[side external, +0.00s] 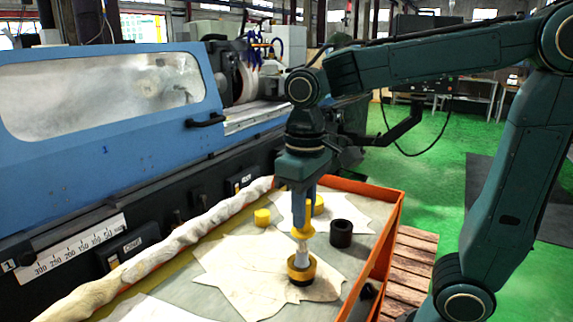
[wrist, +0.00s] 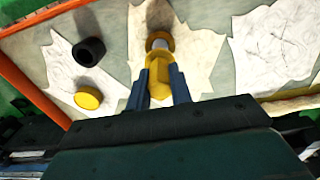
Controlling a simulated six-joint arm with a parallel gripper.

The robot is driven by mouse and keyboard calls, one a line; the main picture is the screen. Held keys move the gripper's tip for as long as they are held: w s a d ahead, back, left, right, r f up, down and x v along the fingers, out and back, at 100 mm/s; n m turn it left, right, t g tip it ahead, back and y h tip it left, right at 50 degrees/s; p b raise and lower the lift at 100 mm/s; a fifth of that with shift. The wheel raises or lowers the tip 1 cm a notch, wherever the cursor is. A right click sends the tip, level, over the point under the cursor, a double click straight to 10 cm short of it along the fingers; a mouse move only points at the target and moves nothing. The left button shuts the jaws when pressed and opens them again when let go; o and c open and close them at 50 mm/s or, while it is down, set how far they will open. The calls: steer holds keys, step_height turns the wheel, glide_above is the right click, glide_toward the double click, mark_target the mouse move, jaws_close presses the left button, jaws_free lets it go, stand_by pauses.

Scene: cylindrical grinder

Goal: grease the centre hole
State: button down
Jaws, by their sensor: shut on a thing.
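My gripper (side external: 302,209) has blue fingers and points down over the tray, shut on a yellow-handled tool (side external: 301,232). In the wrist view the yellow handle (wrist: 158,76) sits between the two blue fingers (wrist: 161,84). The tool's pale lower end (side external: 303,250) reaches down to a short dark pot with a yellow upper part (side external: 301,268). The tip's end is hidden, so I cannot tell whether it is inside the pot or just above it. The pot's yellow rim (wrist: 159,37) also shows in the wrist view. I cannot make out the centre hole.
A black cylinder (side external: 341,234) stands right of the tool. A small yellow piece (side external: 262,217) lies to the left and a yellow disc (wrist: 88,97) lies nearby. Pale cloths (side external: 240,272) cover parts of the orange-rimmed tray (side external: 378,256). The blue grinder (side external: 110,125) stands behind.

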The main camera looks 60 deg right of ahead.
steer(key=shift+w+f, duration=0.1)
steer(key=shift+w, duration=0.25)
steer(key=shift+s, duration=0.2)
steer(key=shift+s, duration=0.45)
steer(key=shift+w, duration=0.15)
stand_by(0.4)
steer(key=shift+w, duration=0.45)
steer(key=shift+s, duration=0.1)
stand_by(0.3)
steer(key=shift+s, duration=0.35)
steer(key=shift+w, duration=0.25)
stand_by(0.4)
